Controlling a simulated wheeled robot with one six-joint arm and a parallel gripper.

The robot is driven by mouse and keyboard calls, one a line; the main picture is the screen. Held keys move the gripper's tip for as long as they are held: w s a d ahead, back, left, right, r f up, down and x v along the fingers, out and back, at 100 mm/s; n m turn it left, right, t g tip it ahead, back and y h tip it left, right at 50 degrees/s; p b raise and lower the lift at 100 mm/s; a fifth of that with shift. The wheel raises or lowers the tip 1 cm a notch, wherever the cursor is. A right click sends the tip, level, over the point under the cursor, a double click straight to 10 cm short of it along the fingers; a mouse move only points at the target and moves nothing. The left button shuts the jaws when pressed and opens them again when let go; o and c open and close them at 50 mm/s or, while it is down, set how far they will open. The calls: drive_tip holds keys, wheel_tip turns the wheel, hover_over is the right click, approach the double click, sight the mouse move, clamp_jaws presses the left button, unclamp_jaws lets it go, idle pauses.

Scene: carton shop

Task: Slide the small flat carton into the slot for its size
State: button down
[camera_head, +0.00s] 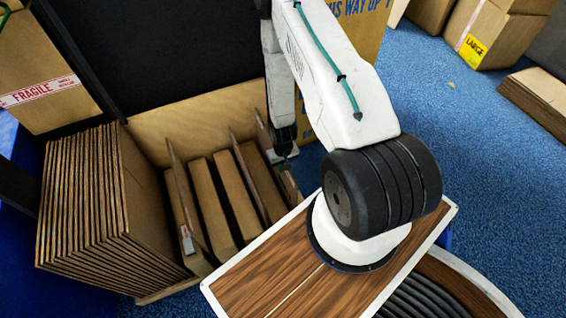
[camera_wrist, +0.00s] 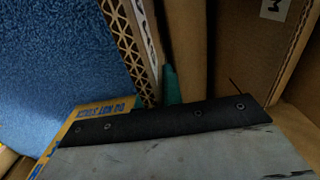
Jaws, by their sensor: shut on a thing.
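My gripper (camera_head: 284,150) hangs at the right end of the wooden slotted rack (camera_head: 205,107) in the head view, partly hidden by my arm. In the wrist view a teal fingertip (camera_wrist: 170,86) shows beside a corrugated board edge, which looks like the small flat carton (camera_wrist: 126,48). My gripper is shut on it. The carton is hard to make out in the head view. Upright dividers (camera_head: 182,185) part the rack's slots, and brown cartons (camera_head: 209,205) lie in several of them. A white label with an M (camera_wrist: 276,9) is at the top right of the wrist view.
A thick stack of flat cartons (camera_head: 90,210) fills the rack's left side. A yellow printed box (camera_head: 362,25) stands behind my arm. A wood-topped surface (camera_head: 270,275) is in front. Blue carpet (camera_head: 450,120) is open at the right.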

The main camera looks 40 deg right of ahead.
sight(283, 179)
drive_tip(key=shift+f, duration=5.2)
drive_tip(key=c, duration=1.5)
unclamp_jaws()
drive_tip(key=shift+r, duration=0.1)
wheel_tip(283, 179, up, 8)
drive_tip(key=shift+f, duration=0.2)
drive_tip(key=shift+s, duration=0.1)
